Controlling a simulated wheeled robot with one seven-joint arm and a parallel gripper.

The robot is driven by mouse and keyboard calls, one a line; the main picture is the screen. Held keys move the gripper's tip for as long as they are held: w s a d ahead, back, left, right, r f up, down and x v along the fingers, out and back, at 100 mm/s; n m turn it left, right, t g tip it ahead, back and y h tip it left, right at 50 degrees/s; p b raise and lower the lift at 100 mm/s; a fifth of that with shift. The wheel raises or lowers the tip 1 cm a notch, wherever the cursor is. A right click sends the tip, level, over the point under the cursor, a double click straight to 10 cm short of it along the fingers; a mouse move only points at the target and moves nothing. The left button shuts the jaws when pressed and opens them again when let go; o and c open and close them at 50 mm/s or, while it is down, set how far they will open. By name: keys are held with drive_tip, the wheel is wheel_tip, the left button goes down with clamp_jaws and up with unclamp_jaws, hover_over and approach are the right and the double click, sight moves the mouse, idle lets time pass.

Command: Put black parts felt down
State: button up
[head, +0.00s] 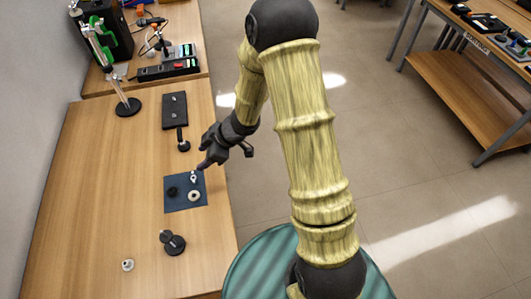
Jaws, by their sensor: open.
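A dark blue mat (183,206) lies on the wooden table. On it are a small black part (172,191), a white ring (194,196) and a small white part (193,177). A black part with a round end (183,146) lies beyond the mat, beside a black plate (174,106). A black round part (174,244) lies nearer than the mat, with a disc against it. Which faces carry felt is too small to tell. My gripper (226,159) is open and appears empty, near the mat's far right corner. Its height above the table cannot be told.
A white nut-like part (127,265) lies at the table's near left. A stand with a round black base (128,107) is at the far left. A black device (168,69) and other equipment are on the table behind. The left-middle tabletop is clear.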

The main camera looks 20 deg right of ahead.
drive_tip(key=s+d+r+m+t+h, duration=0.25)
drive_tip(key=d+r+m+h, duration=0.45)
drive_tip(key=d, duration=0.6)
drive_tip(key=s+d+r+m+g, duration=0.1)
drive_tip(key=s+r+m, duration=0.1)
drive_tip(key=s+m, duration=0.2)
drive_tip(key=s+d+r+m+g, duration=0.1)
drive_tip(key=s+d+r+m, duration=0.1)
drive_tip(key=s, duration=0.6)
drive_tip(key=shift+d+r+m+h, duration=0.3)
drive_tip(key=shift+r+m, duration=0.25)
drive_tip(key=shift+m, duration=0.55)
drive_tip(key=shift+w+g, duration=0.1)
drive_tip(key=shift+g, duration=0.15)
drive_tip(key=c, duration=0.3)
drive_tip(key=shift+c, duration=0.2)
